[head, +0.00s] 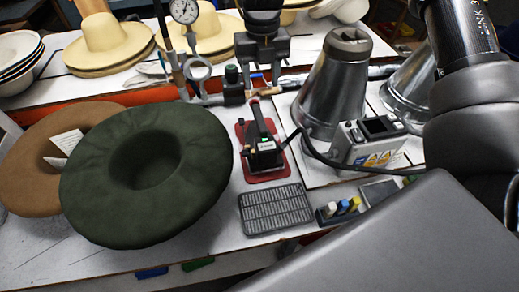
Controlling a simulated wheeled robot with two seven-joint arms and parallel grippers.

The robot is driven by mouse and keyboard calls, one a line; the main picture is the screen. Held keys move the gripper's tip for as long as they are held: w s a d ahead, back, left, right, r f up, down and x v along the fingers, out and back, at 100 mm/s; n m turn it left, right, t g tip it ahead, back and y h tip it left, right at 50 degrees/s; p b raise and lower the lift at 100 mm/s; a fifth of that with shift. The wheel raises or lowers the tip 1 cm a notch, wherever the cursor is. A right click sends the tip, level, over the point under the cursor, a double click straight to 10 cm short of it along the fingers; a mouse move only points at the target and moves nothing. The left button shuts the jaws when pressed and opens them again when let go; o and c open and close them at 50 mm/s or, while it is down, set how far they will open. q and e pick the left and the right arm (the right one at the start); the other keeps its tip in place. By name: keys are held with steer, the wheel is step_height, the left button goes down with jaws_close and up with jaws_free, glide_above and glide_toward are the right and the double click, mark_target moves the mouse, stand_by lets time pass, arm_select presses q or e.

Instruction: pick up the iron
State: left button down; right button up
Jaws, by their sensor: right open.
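The iron (265,153) is dark, with a small green light or label. It rests on a red mat (277,176) in the middle of the table, its long handle (260,120) pointing to the back. A cord runs from near it to the right. My right gripper (262,74) is black and points down beyond the handle's far end. It is open, with nothing clearly between its fingers. I cannot tell whether it touches the handle. My left gripper is not in view.
A green hat (185,175) and a brown hat (35,150) lie left. A metal cone (335,90) and a control box (368,145) stand right. A dark grille (275,209) lies in front. Pipes with a gauge (184,10) stand behind, before straw hats (100,40).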

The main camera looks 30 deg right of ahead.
steer(key=b, duration=0.6)
glide_toward(262, 126)
steer(key=shift+w+f, duration=0.2)
steer(key=shift+w, duration=0.05)
steer(key=shift+f+b, duration=0.85)
steer(key=shift+f, duration=0.05)
step_height(262, 126, down, 5)
steer(key=shift+f, duration=0.15)
steer(key=shift+s+d+f+p, duration=0.15)
steer(key=shift+f+p, duration=0.25)
steer(key=shift+f, duration=2.3)
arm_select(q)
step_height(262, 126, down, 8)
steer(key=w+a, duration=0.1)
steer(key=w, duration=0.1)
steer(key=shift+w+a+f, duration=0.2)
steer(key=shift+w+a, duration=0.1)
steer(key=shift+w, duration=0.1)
